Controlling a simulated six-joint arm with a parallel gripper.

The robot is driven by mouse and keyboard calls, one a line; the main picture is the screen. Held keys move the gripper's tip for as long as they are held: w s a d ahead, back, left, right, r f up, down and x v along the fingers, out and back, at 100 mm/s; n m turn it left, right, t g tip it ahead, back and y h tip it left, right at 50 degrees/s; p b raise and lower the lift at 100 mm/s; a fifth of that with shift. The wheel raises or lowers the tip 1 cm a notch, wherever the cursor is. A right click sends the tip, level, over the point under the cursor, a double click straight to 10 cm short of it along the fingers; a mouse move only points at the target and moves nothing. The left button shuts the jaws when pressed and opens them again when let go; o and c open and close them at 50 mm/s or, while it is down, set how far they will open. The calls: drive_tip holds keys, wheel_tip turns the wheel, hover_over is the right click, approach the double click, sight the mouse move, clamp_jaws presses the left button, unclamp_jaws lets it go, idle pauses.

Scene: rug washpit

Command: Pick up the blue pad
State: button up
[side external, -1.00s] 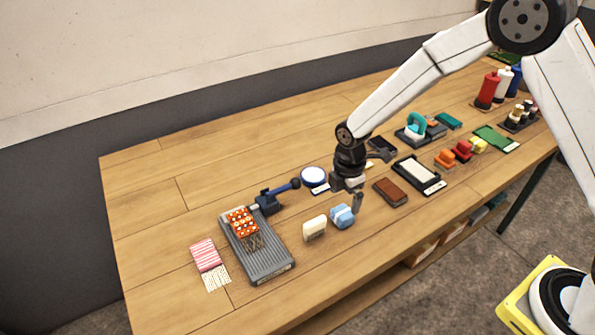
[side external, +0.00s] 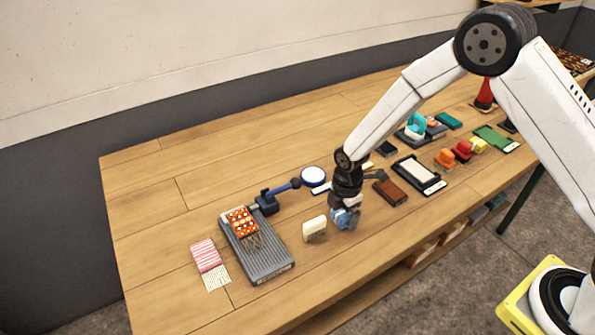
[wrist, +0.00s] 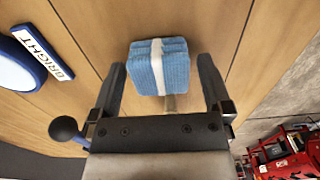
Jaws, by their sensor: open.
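The blue pad (wrist: 176,72) is a light blue block with a white band around it, standing on the wooden table. In the side view the blue pad (side external: 341,220) is partly hidden by my gripper (side external: 346,212), which is low over it. In the wrist view my gripper (wrist: 163,82) is open, with the pad between and slightly beyond its fingertips. A gap shows between the pad and each finger. I cannot tell whether the fingers reach down around it.
A cream block (side external: 314,228) stands close to the left of the pad. A brown brush-like block (side external: 390,192) lies to its right. A round white-and-blue disc (side external: 313,177) and a grey ribbed tray (side external: 247,257) are nearby. The table front is clear.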

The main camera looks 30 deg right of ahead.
idle(0.4)
drive_tip(key=c, duration=1.1)
drive_tip(key=shift+r, duration=0.1)
drive_tip(key=shift+r, duration=0.7)
drive_tip(key=shift+s+d+r, duration=0.35)
drive_tip(key=shift+s+r, duration=1.55)
drive_tip(key=shift+s, duration=0.4)
drive_tip(key=shift+s+d+r, duration=0.35)
drive_tip(key=shift+s+r, duration=1.55)
drive_tip(key=shift+s, duration=0.45)
drive_tip(key=shift+s+d+r, duration=0.35)
drive_tip(key=shift+s+r, duration=1.55)
drive_tip(key=shift+s, duration=0.4)
